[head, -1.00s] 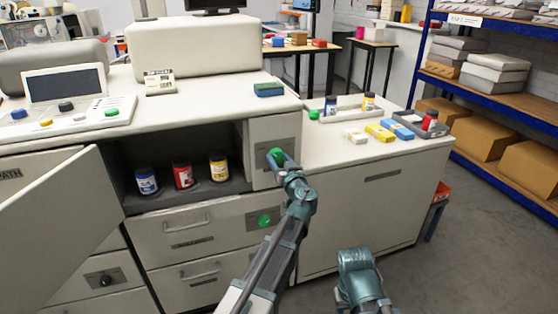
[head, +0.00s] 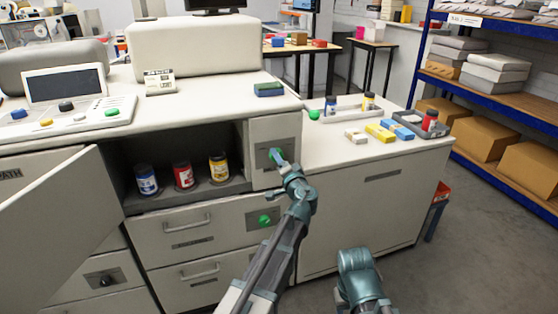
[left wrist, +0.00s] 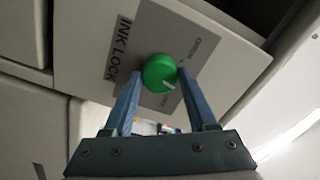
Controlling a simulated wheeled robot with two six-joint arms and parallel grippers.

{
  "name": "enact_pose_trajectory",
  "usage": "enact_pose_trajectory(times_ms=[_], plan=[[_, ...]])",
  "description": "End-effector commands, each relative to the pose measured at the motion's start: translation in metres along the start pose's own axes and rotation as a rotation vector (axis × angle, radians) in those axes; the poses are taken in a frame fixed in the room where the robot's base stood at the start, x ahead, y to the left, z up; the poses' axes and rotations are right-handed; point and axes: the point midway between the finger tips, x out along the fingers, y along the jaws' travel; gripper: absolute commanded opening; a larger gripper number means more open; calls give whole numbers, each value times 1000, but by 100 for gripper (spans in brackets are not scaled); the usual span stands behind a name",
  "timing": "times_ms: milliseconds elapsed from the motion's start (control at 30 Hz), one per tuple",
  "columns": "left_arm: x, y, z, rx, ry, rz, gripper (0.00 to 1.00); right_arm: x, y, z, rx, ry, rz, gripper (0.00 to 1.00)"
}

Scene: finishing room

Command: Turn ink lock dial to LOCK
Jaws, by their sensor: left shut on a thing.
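The ink lock dial (head: 276,154) is a round green knob on a grey plate beside the open ink compartment. In the left wrist view the dial (left wrist: 158,72) shows a white pointer mark toward its lower right, beside an INK LOCK label (left wrist: 119,48). Small lettering stands on the plate above and below right of the dial; I cannot read it surely. My left gripper (left wrist: 159,78) is shut on the dial, one finger on each side. In the head view the left gripper (head: 281,163) reaches it from the lower right. My right gripper's fingers are not seen.
A second green knob (head: 265,221) sits on the drawer below. The cabinet door (head: 55,220) hangs open at left; blue (head: 146,179), red (head: 183,175) and yellow (head: 219,167) ink jars stand inside. The side counter (head: 330,150) holds trays and small blocks.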

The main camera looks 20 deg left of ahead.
Motion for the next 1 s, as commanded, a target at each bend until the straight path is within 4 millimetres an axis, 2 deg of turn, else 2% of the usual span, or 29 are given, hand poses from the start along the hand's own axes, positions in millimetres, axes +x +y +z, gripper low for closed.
enact_pose_trajectory(times_ms=[500, 1000], plan=[[-1, 0, 0, 454, 1, 1, 2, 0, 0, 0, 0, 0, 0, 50], [-1, 1, 0, 672, 1, 2, 2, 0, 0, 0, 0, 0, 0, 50]])
